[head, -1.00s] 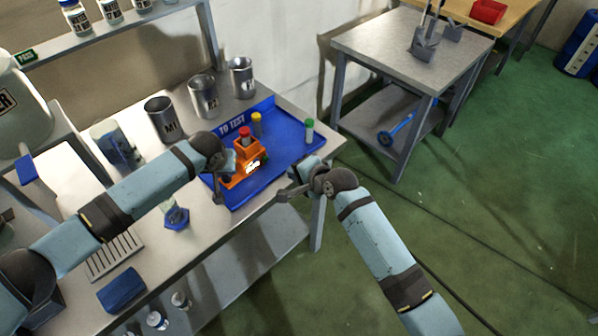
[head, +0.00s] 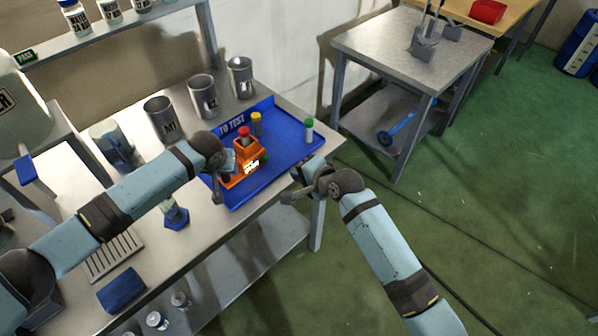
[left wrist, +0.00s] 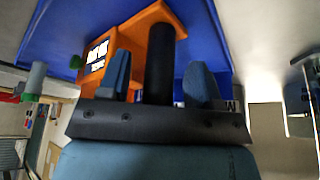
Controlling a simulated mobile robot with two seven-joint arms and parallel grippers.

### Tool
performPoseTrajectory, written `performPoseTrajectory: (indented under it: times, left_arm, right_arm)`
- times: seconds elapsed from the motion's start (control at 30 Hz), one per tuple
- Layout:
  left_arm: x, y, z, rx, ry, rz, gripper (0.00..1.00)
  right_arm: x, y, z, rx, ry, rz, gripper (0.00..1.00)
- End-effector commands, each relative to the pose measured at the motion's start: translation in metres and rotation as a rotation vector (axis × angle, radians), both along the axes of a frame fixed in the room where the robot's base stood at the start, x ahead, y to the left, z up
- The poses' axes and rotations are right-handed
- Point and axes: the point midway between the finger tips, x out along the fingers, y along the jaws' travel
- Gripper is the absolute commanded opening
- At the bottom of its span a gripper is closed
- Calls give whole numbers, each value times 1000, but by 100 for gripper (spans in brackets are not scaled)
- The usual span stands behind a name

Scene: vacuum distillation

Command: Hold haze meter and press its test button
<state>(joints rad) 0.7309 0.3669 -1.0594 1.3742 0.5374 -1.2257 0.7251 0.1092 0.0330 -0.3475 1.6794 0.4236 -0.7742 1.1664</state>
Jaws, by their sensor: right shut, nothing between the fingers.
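The orange haze meter (head: 243,177) stands on the blue tray marked TO TEST, with a red-capped vial (head: 244,134) in its top. A small green button (left wrist: 76,62) shows on its side in the left wrist view, beside a panel with white lettering (left wrist: 97,54). My left gripper (head: 222,172) is at the meter's left side. In the left wrist view its blue fingers (left wrist: 159,80) stand either side of the meter's black handle (left wrist: 160,65), with gaps visible. My right gripper (head: 290,184) is shut and empty, off the tray's right front edge, apart from the meter.
A blue-based cylinder (head: 174,214) stands in front of my left forearm.

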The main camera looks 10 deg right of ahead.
Motion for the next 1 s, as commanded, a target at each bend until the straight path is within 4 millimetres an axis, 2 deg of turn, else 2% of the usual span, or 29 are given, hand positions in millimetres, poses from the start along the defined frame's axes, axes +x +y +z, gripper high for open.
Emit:
performPoseTrajectory:
  times: [0.2,0.33,0.73,0.9,1.0]
  left_arm:
    - [0,0,1,-1,0,0,58]
    - [-4,0,11,-2,-1,-1,58]
    - [-35,5,85,-2,-2,-2,58]
    - [-43,6,105,-1,0,1,58]
    - [-45,7,110,0,0,1,58]
  right_arm:
    - [0,0,0,0,0,0,0]
    - [0,0,0,0,0,0,0]
    - [0,0,0,0,0,0,0]
    - [0,0,0,0,0,0,0]
    - [0,0,0,0,0,0,0]
